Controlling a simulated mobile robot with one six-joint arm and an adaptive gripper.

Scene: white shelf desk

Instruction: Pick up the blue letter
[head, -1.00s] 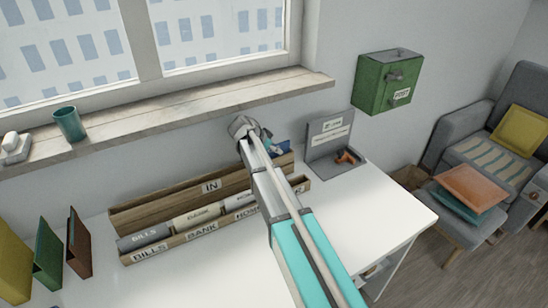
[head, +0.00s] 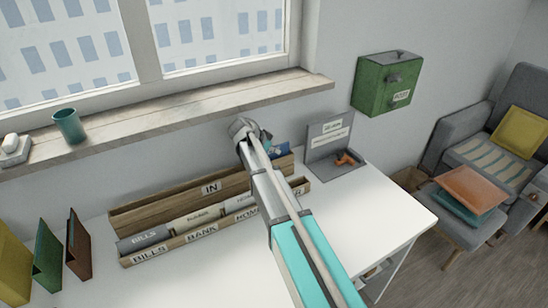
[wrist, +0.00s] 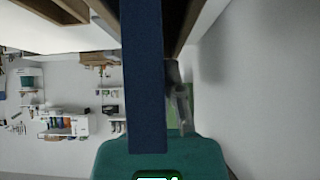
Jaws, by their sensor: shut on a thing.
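The blue letter (wrist: 145,75) shows in the wrist view as a dark blue upright strip through the middle of the picture. In the head view a small blue part of the letter (head: 279,150) shows at the right end of the wooden IN tray (head: 150,214). My gripper (head: 268,143) is at that end of the tray, mostly hidden behind my own arm. In the wrist view my gripper (wrist: 160,112) is shut on the letter; a grey finger shows just right of the strip. I cannot tell whether the letter is clear of the tray.
A labelled sorter (head: 180,238) with BILLS, BANK and HOME slots stands in front of the tray. A grey stand (head: 332,150) with an orange object (head: 347,159) is to the right. A green post box (head: 385,84) hangs on the wall. The desk's right front (head: 365,225) is clear.

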